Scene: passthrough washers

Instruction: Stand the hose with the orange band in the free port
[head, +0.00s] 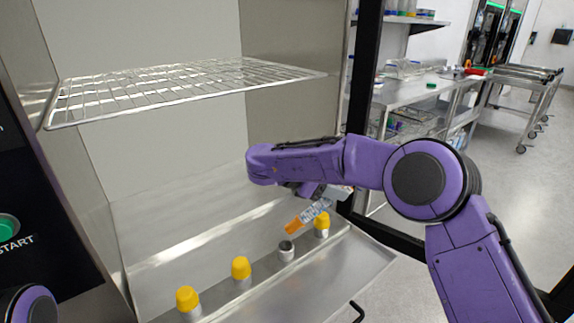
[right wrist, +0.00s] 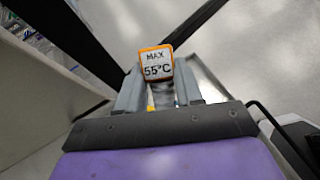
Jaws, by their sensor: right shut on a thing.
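The hose with the orange band (head: 294,225) is held tilted in my right gripper (head: 318,203), its orange end pointing down and left. That end is above and apart from the open grey port (head: 286,251), which has a dark top. In the right wrist view, the right gripper (right wrist: 158,88) is shut on the hose, whose orange-edged face (right wrist: 157,63) reads "MAX 55°C". The fingers hide part of the hose. My left gripper is out of view.
Yellow-topped ports stand in the same row: two to the left, (head: 187,299) and (head: 240,268), and one to the right (head: 321,223). A wire rack (head: 180,88) spans the chamber above. The chamber's side wall and a black frame post (head: 362,90) are close to my right arm.

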